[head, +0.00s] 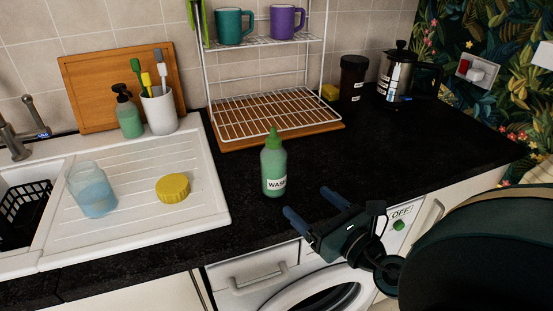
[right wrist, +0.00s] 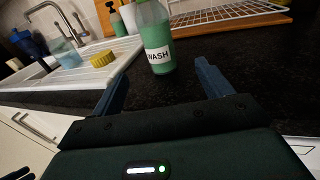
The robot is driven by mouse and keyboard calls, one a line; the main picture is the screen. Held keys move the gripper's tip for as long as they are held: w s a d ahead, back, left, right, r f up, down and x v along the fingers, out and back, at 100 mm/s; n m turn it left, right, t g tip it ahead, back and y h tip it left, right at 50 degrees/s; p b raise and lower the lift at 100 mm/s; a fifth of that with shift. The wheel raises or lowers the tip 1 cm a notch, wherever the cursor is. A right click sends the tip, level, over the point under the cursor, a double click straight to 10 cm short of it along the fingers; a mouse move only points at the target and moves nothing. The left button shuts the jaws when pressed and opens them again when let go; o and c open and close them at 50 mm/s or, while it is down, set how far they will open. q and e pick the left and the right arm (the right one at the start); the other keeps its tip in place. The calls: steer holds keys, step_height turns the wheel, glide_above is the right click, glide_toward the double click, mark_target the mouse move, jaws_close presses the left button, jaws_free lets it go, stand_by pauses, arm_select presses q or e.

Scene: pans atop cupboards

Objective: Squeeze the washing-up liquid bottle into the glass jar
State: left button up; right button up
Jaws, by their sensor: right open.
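The washing-up liquid bottle (head: 273,168), green with a white label and a pointed green cap, stands upright on the black worktop. It also shows in the right wrist view (right wrist: 155,38), beyond and between my fingers, its top cut off. The glass jar (head: 92,190) with blue contents stands on the white draining board at the left; it shows small in the right wrist view (right wrist: 66,52). My right gripper (head: 308,204) is open and empty, just in front of the bottle near the worktop's front edge, apart from it. My left gripper is not in the head view.
A yellow lid (head: 173,188) lies on the draining board (head: 135,222) between jar and bottle. A wire rack (head: 275,112) with mugs stands behind the bottle. A soap dispenser (head: 129,115) and white cup (head: 159,111) stand at the back left.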

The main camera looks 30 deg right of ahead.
mark_target(276, 133)
steer(key=shift+w+r, duration=0.2)
steer(key=shift+w, duration=0.2)
steer(key=w, duration=0.7)
steer(key=shift+w+a, duration=0.15)
steer(key=shift+a, duration=0.1)
steer(key=w, duration=0.2)
steer(key=w+p, duration=0.1)
steer(key=w, duration=0.1)
steer(key=shift+w+a+r, duration=0.1)
steer(key=shift+w+r, duration=0.1)
steer(key=shift+w+f, duration=0.1)
steer(key=shift+w, duration=0.3)
steer(key=shift+c, duration=0.4)
steer(key=c, duration=1.2)
steer(key=shift+o, duration=0.2)
step_height(276, 133, up, 10)
steer(key=shift+r+p, duration=0.1)
steer(key=shift+p, duration=1)
